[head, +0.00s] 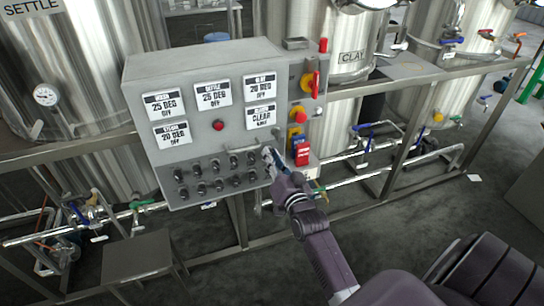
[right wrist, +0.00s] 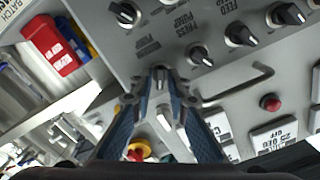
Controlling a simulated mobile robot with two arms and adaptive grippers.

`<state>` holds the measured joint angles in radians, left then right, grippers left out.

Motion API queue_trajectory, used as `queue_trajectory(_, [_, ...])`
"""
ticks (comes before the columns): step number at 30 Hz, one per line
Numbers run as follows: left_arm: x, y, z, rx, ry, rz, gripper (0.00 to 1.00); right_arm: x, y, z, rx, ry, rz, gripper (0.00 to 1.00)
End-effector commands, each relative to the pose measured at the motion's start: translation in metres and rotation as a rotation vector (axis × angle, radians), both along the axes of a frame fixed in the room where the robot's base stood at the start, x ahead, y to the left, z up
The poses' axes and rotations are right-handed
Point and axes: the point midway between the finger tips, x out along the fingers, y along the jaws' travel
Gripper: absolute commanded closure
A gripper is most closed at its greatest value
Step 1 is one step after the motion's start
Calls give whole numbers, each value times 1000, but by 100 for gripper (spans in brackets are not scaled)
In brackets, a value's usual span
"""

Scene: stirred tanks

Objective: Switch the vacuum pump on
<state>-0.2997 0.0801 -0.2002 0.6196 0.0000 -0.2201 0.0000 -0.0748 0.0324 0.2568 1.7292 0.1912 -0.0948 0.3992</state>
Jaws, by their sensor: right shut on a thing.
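The grey control panel (head: 195,135) stands in the middle of the head view, with rows of black rotary knobs along its lower part. My right gripper (head: 270,158) reaches up to the right end of the upper knob row. In the right wrist view my right gripper (right wrist: 160,88) has its blue fingers closed on a knob (right wrist: 161,76) beside lettering that seems to read "vacuum pump". The knob is mostly covered by the fingertips, so its setting is hard to tell. In the head view the arm's end hides it. My left gripper is not in view.
Neighbouring knobs (right wrist: 200,56) sit close by. A bar handle (right wrist: 240,84) and a red button (right wrist: 270,102) are on the panel. Red and blue tags (head: 302,153) hang at its right edge, below a red-and-yellow switch (head: 310,84). Steel tanks (head: 345,45) stand behind.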

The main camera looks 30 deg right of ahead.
Motion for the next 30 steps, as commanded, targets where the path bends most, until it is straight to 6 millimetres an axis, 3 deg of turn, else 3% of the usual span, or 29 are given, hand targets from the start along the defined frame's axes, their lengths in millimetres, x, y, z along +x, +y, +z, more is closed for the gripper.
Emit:
queue_trajectory(2, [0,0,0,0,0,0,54,0,0,-1,1,2,0,100])
queue_trajectory(3, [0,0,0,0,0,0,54,0,0,-1,1,2,0,82])
queue_trajectory(5, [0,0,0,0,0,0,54,0,0,-1,1,2,0,75])
queue_trajectory(17, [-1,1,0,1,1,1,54,-8,2,-1,0,1,1,75])
queue_trajectory(30, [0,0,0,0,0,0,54,-88,21,-2,1,4,0,75])
